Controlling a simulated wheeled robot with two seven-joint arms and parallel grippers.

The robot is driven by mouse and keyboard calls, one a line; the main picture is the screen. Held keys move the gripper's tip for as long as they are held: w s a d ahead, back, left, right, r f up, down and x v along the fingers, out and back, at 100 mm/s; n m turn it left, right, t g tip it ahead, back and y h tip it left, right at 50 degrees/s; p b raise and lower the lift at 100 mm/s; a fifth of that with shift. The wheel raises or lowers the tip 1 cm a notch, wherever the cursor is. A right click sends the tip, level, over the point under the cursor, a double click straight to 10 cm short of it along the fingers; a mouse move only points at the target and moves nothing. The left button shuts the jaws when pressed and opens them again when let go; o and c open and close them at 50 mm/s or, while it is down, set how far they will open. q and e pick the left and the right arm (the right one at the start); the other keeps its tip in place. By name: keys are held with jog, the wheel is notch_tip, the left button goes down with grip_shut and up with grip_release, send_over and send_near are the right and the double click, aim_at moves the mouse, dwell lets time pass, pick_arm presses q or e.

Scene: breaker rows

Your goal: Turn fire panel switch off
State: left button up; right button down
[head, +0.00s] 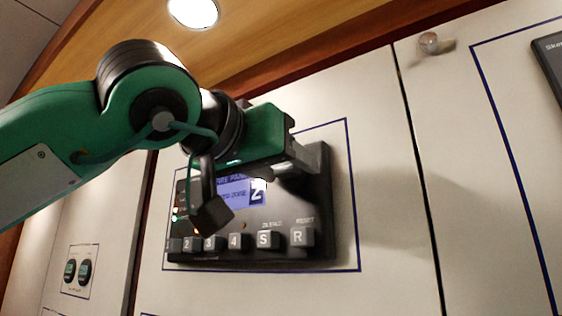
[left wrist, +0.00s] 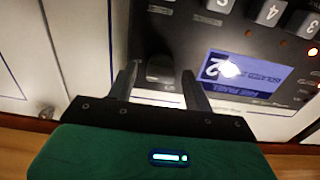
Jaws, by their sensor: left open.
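The fire panel (head: 322,215) is a black box on the pale cabinet front, with a lit blue screen (head: 234,193) and a bottom row of grey buttons marked with numbers, S and R. My left gripper (head: 298,158) is at its upper right part and hides that area in the head view. In the left wrist view, a dark switch knob (left wrist: 160,68) shows on the panel beside the screen (left wrist: 243,76). The open fingers of my left gripper (left wrist: 160,80) point at the panel, one on each side of the knob. Whether they touch it I cannot tell. My right gripper is not in view.
A round knob (head: 429,42) sticks out at upper right, and another dark panel (head: 551,62) shows at the right edge. The cabinet front right of the fire panel is clear.

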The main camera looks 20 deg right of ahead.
pick_arm(q)
jog(key=c, duration=1)
jog(key=shift+o, duration=0.2)
jog(key=n+b, duration=0.2)
jog(key=shift+f+n, duration=0.15)
jog(key=shift+n, duration=0.15)
jog(key=n+b, duration=0.3)
jog(key=n, duration=0.2)
jog(key=shift+a+n, duration=0.1)
jog(key=shift+n, duration=0.2)
jog(key=n+b, duration=0.2)
jog(key=n, duration=0.3)
jog(key=shift+w+f+b, duration=0.1)
jog(key=shift+b, duration=0.2)
jog(key=n+b, duration=0.1)
jog(key=n, duration=0.3)
jog(key=shift+b, duration=0.3)
jog(key=shift+n, duration=0.5)
